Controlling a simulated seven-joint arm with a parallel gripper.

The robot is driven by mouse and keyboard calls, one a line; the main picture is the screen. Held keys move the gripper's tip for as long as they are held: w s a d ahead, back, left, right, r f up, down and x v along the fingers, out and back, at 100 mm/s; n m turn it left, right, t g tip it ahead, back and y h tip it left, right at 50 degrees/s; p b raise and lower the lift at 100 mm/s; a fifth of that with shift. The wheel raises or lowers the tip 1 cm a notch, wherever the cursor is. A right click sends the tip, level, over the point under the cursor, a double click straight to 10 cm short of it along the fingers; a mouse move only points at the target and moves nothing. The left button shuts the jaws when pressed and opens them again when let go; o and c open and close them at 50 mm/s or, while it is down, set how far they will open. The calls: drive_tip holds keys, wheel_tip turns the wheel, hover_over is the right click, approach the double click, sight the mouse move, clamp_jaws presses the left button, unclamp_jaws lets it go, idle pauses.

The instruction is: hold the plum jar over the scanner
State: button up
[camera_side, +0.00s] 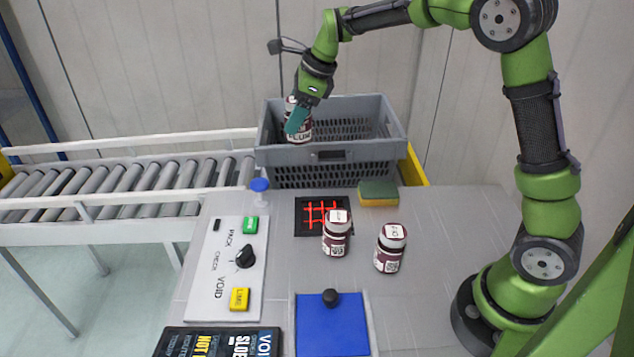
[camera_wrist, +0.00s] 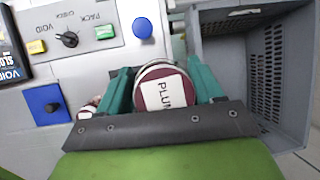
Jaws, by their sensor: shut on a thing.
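The plum jar (camera_wrist: 165,90) has a dark red body and a white label reading PLUM. My gripper (camera_wrist: 166,85) is shut on it, one teal finger on each side. In the side view my gripper (camera_side: 296,122) holds the plum jar (camera_side: 304,133) at the left part of the grey crate, at about the height of its front rim. I cannot tell whether the jar is over the crate's opening or in front of it. The scanner (camera_side: 322,215) is a black square with glowing red lines on the table, below and in front of the jar. Nothing is above the scanner.
Two similar jars stand on the table, one (camera_side: 337,233) at the scanner's front edge, one (camera_side: 390,248) to its right. The grey crate (camera_side: 290,158) stands behind. A sponge (camera_side: 378,193), a blue-topped post (camera_side: 260,186), a switch panel (camera_side: 233,275) and a blue pad (camera_side: 333,330) surround the scanner.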

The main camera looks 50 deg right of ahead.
drive_tip(key=s+a+f+m, duration=0.1)
drive_tip(key=s+f, duration=0.4)
drive_tip(key=s, duration=0.3)
wheel_tip(320, 180, down, 8)
drive_tip(key=shift+s, duration=0.15)
idle(0.4)
wheel_tip(320, 180, up, 4)
drive_tip(key=shift+r, duration=0.25)
idle(0.3)
